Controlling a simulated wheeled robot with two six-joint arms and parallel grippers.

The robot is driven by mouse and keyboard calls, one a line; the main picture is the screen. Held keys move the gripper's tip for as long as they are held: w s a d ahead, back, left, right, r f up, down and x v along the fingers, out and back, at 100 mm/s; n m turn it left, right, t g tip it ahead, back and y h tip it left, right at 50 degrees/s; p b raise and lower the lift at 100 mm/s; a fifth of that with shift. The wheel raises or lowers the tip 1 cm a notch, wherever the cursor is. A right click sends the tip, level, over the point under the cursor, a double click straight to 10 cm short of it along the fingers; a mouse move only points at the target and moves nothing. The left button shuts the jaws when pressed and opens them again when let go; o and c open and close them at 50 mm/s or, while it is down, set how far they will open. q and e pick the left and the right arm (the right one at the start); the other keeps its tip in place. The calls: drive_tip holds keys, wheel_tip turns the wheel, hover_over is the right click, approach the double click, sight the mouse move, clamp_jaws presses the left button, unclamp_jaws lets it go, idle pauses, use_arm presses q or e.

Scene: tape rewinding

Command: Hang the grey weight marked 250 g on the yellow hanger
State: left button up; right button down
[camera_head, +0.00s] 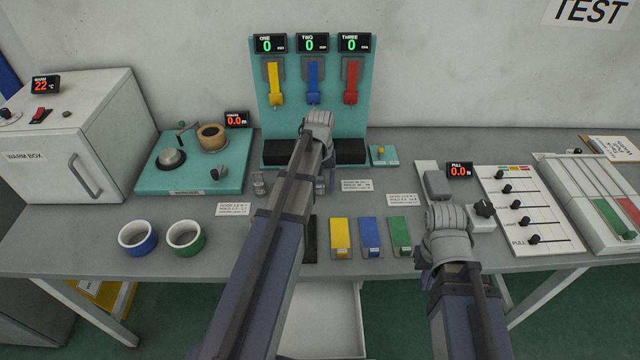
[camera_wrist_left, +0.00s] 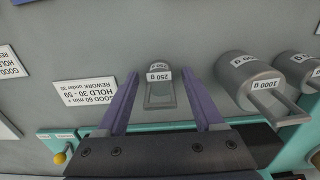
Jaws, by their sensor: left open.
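The small grey weight marked 250 g (camera_wrist_left: 160,92) stands on the bench in the left wrist view, its label upside down. My left gripper (camera_wrist_left: 162,78) is open, with one purple finger on each side of it and a visible gap to each. In the head view my left arm largely hides this weight, and the purple fingers (camera_head: 321,187) barely show. The yellow hanger (camera_head: 275,84) hangs on the teal board under display ONE and looks empty. My right gripper (camera_head: 427,279) is mostly hidden behind its wrist over the front of the bench.
A larger weight marked 1000 g (camera_wrist_left: 248,82) and another weight (camera_wrist_left: 296,68) stand beside my left gripper. Blue (camera_head: 314,82) and red hangers (camera_head: 352,82) are right of the yellow one. A dark trough (camera_head: 350,151) lies below the board. Label cards lie nearby.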

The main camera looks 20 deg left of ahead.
use_arm(q)
drive_tip(key=shift+r, duration=0.1)
wheel_tip(320, 180, up, 12)
drive_tip(key=p, duration=1.2)
drive_tip(key=s+d+m, duration=0.4)
drive_tip(key=s+d, duration=0.5)
drive_tip(key=d, duration=0.2)
drive_tip(key=s+d+m+y, duration=0.1)
drive_tip(key=s+d+m, duration=0.4)
drive_tip(key=s+d, duration=0.4)
drive_tip(key=d, duration=0.3)
drive_tip(key=shift+s+d, duration=0.15)
drive_tip(key=shift+d, duration=0.15)
wheel_tip(320, 180, down, 2)
drive_tip(key=shift+b, duration=1)
drive_tip(key=shift+o, duration=0.2)
